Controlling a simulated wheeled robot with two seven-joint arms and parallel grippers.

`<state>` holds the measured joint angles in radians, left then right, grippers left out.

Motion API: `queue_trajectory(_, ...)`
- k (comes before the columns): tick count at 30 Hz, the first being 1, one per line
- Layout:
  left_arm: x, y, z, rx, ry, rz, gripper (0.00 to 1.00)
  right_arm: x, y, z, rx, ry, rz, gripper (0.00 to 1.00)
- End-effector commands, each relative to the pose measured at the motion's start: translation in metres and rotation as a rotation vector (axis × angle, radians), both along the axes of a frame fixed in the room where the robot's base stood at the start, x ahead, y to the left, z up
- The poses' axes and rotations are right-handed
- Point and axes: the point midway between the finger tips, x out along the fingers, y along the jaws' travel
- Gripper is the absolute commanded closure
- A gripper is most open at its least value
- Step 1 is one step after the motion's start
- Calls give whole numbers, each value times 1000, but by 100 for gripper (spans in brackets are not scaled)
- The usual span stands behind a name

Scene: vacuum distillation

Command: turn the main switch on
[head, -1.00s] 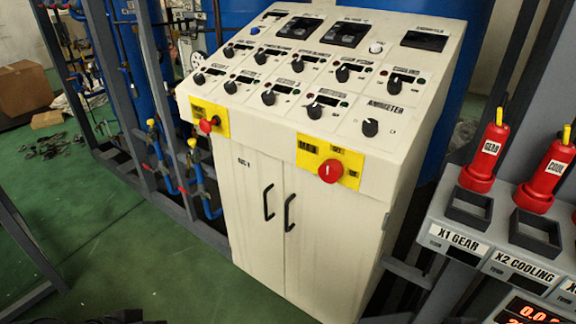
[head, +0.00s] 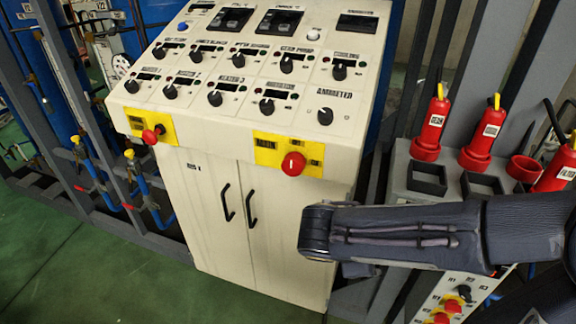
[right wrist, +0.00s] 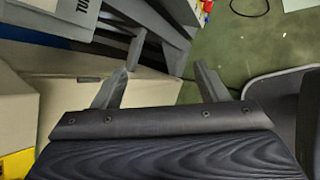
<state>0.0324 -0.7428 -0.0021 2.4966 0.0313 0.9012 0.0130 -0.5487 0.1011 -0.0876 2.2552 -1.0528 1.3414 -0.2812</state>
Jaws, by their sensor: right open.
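The main switch (head: 293,163) is a red rotary knob with a white mark, on a yellow plate (head: 312,158) at the upper right of the cream cabinet's front. A smaller red knob (head: 152,135) sits on another yellow plate at the left. My right arm crosses the head view from the right, its near end in front of the cabinet, below and right of the main switch. The right gripper (right wrist: 158,88) shows in the right wrist view with fingers apart and nothing between them. The switch cannot be made out there. My left gripper is not in view.
The cabinet's sloped top carries several black knobs (head: 325,117) and displays. Two black door handles (head: 251,207) stick out below. At the right, red plugs (head: 431,125) stand on a grey shelf with open sockets (head: 427,178). The green floor (head: 90,265) at left is clear.

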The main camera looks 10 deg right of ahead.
Motion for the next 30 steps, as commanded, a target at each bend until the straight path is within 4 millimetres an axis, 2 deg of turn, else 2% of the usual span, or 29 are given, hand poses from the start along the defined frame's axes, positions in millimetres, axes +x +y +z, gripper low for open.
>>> queue_trajectory(1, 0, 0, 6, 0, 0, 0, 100, 23, 15, 14, -144, 9, 133, 33)
queue_trajectory(3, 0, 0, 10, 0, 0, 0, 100, 55, 38, 34, -353, -7, 305, 33)
queue_trajectory(6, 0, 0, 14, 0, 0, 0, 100, 89, 83, 59, -613, -53, 505, 33)
queue_trajectory(9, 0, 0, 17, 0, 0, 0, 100, 107, 125, 76, -798, -107, 640, 33)
queue_trajectory(13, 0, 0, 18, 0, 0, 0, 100, 116, 157, 87, -925, -155, 726, 33)
queue_trajectory(17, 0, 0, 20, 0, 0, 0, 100, 123, 159, 90, -951, -165, 741, 33)
queue_trajectory(30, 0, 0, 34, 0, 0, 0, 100, 174, 121, 90, -946, -164, 739, 33)
